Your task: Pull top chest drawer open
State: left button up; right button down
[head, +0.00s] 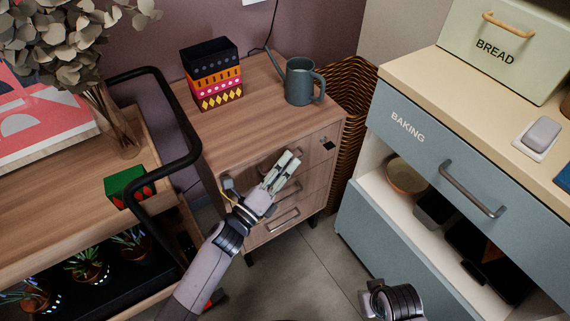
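The wooden chest (217,139) stands against the back wall, with several drawers stacked in its front. The top drawer (313,146) looks shut, and a small dark fitting shows near its right end. My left gripper (291,161) is in front of the top drawer, its fingers pointing up and away. It covers the middle of that drawer, so the top handle is mostly hidden and I cannot tell whether the fingers touch it. The fingers lie close together; whether they are shut on anything is unclear. My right gripper is not visible; only part of that arm shows at the bottom right.
A dark watering can (299,82) and a patterned box (212,77) stand on the chest. A wicker basket (350,88) is right of it. A black-railed trolley (188,130) stands close on the left, a blue cabinet (390,230) on the right. Floor between is clear.

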pick_arm(q)
jog(key=shift+c, duration=0.5)
grip_shut()
